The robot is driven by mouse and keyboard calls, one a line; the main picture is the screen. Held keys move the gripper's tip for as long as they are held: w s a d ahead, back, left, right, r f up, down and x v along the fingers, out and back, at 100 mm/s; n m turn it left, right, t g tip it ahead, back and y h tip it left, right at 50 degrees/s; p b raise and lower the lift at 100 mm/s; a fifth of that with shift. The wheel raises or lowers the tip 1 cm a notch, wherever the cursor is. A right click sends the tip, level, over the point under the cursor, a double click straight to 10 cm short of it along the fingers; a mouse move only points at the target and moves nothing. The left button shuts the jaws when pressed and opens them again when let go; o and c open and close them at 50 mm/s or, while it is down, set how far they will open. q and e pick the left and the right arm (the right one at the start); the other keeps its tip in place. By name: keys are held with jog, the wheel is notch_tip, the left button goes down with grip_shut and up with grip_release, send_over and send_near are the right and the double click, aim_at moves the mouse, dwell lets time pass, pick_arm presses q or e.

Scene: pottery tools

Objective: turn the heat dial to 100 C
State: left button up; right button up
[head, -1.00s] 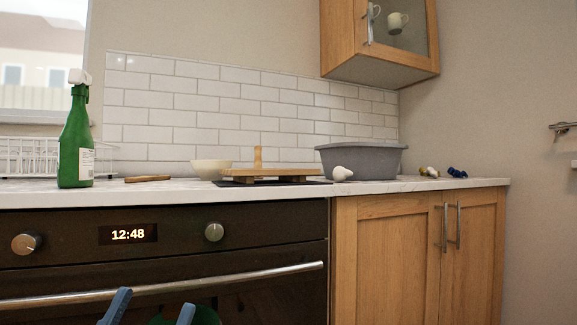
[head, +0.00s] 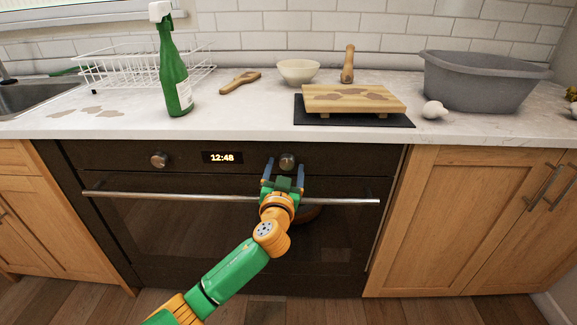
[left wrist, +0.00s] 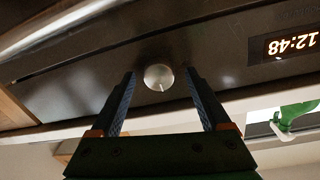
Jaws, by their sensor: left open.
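The black oven front has two round metal dials beside a clock reading 12:48 (head: 222,157). The right dial (head: 287,161) is straight ahead of my left gripper (head: 285,172), whose two fingers stand either side of it. In the left wrist view the dial (left wrist: 158,77) shows between the open fingertips (left wrist: 161,74), with gaps on both sides; that view is upside down. A small mark sits at the dial's lower edge there. The left dial (head: 159,160) is apart from the gripper. No temperature markings are readable. My right gripper is not in view.
The oven's handle bar (head: 150,196) runs below the dials, close under my left gripper. On the counter above stand a green spray bottle (head: 175,80), a wooden board (head: 330,98) on a dark mat and a grey tub (head: 480,85). The counter edge overhangs the dials.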

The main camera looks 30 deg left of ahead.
pick_arm(q)
jog(key=shift+w, duration=0.15)
jog(key=shift+r, duration=0.1)
grip_shut()
